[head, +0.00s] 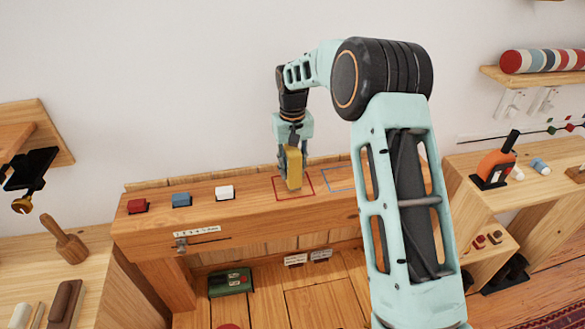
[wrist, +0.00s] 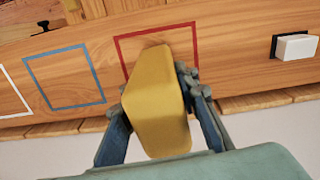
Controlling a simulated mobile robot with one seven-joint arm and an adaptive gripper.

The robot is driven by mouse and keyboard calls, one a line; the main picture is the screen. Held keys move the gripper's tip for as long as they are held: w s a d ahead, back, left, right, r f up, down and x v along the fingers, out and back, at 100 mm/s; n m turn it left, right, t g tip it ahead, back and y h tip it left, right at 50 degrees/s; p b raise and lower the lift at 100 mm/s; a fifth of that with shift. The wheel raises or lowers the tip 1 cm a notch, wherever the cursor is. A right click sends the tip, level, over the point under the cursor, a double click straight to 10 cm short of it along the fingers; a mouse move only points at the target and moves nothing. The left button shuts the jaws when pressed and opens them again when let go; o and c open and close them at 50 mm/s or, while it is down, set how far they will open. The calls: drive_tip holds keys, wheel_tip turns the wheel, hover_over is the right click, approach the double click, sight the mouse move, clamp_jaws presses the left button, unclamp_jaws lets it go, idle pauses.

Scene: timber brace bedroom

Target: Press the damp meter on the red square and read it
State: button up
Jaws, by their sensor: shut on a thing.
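The damp meter (wrist: 158,112) is a yellow block held between the fingers of my gripper (wrist: 155,100). In the head view the yellow meter (head: 291,168) hangs upright below my gripper (head: 291,150), its lower end at the red square (head: 279,197). In the wrist view its far end overlaps the inside of the red square outline (wrist: 122,45). I cannot tell whether it touches the wood. No reading is visible; the meter's other faces are hidden.
A blue square outline (head: 333,188) lies right of the red one on the timber beam (head: 250,208). Red (head: 137,206), blue (head: 181,200) and white (head: 224,192) buttons sit to the left. A small scale with a slider (head: 181,243) is on the beam's front.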

sight(293, 149)
drive_tip(key=shift+f, duration=0.45)
idle(1.1)
drive_tip(key=shift+r, duration=0.1)
drive_tip(key=shift+r+p, duration=1.75)
drive_tip(key=shift+r, duration=1.7)
drive_tip(key=shift+s, duration=0.1)
